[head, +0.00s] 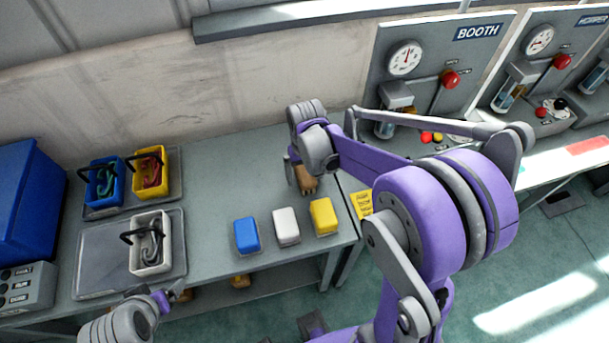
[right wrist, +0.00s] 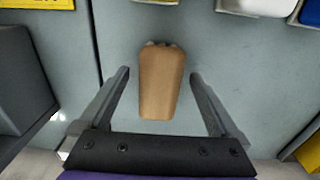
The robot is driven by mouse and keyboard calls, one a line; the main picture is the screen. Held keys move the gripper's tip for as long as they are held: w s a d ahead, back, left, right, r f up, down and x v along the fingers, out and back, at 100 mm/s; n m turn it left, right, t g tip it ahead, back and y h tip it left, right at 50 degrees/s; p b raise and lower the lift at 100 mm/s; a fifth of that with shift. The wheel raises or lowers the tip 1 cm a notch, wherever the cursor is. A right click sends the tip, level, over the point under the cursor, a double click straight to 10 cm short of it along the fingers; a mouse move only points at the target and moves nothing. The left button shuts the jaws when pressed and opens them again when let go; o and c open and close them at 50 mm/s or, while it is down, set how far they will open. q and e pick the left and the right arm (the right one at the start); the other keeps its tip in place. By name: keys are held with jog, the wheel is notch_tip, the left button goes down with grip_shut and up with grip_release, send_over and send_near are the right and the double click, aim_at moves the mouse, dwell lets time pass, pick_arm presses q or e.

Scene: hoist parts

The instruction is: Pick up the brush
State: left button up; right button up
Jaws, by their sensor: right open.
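The brush (head: 306,184) is a tan wooden block on the grey bench, near its right end by the wall. In the right wrist view the brush (right wrist: 162,80) lies lengthwise between the fingers, with pale bits showing at its far end. My right gripper (head: 302,172) points down over the brush. In the right wrist view the right gripper (right wrist: 158,76) is open, with a finger on each side of the brush and a gap on both sides. My left gripper (head: 174,292) is low at the bench's front edge, away from the brush; its finger gap is unclear.
Blue (head: 247,235), white (head: 286,226) and yellow (head: 323,216) blocks stand in front of the brush. Blue (head: 104,186), yellow (head: 150,170) and white (head: 150,258) bins with hooks sit on trays at left. A gauge panel (head: 420,75) stands at right.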

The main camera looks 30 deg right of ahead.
aim_at(306, 174)
jog(key=shift+f, duration=0.15)
dwell(0.3)
jog(key=c, duration=1.5)
jog(key=shift+r, duration=0.45)
notch_tip(306, 174, up, 10)
jog(key=shift+f+p, duration=0.2)
jog(key=shift+p, duration=0.3)
